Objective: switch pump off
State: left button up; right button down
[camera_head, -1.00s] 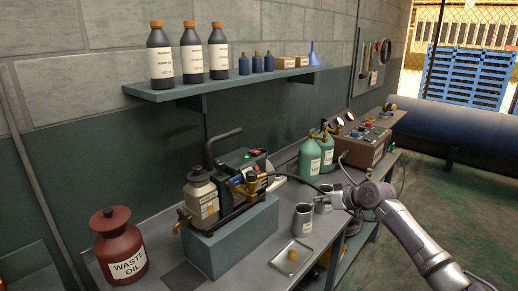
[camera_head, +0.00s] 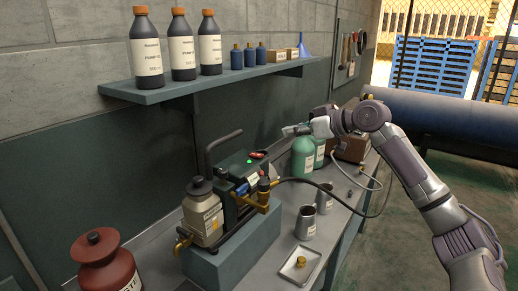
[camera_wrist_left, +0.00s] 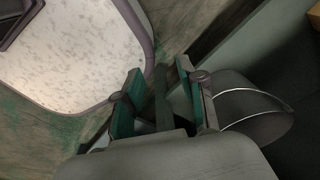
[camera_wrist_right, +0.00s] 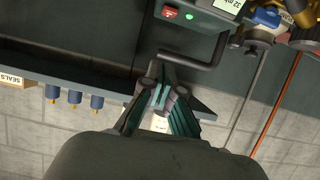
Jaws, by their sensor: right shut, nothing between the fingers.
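The vacuum pump (camera_head: 238,182) is a dark box with a black handle, standing on a grey-blue block on the bench. On its top are a red switch (camera_head: 258,154) and a lit green light (camera_head: 250,161). In the right wrist view, the red switch (camera_wrist_right: 170,13) and green light (camera_wrist_right: 189,16) show at the top edge. My right gripper (camera_head: 287,131) is shut and empty, raised above and to the right of the pump, in front of the green bottles, apart from the switch. My left gripper (camera_wrist_left: 158,72) is open and empty, showing only in its wrist view.
A shelf (camera_head: 160,93) with several bottles hangs above the bench. A red waste oil can (camera_head: 107,262) stands at the front left. Metal cups (camera_head: 306,222), a small tray (camera_head: 289,272) and a hose (camera_head: 345,210) lie right of the pump.

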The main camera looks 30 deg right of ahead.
jog(key=p, duration=0.5)
send_over(264, 160)
jog(key=f, duration=0.3)
jog(key=shift+w+a+f, duration=0.2)
jog(key=shift+w, duration=0.1)
jog(key=f, duration=0.2)
jog(key=f+p, duration=0.1)
jog(key=shift+s+d+f, duration=0.15)
jog(key=shift+s+f, duration=0.15)
jog(key=shift+f, duration=0.05)
jog(key=shift+s+d+f, duration=0.1)
jog(key=shift+s+f, duration=0.05)
jog(key=shift+f, duration=0.15)
pick_arm(q)
notch_tip(264, 160, up, 6)
jog(key=s, duration=0.1)
jog(key=shift+s+d, duration=0.15)
jog(key=shift+s, duration=0.25)
pick_arm(e)
jog(key=shift+f, duration=0.1)
pick_arm(q)
jog(key=shift+f, duration=0.15)
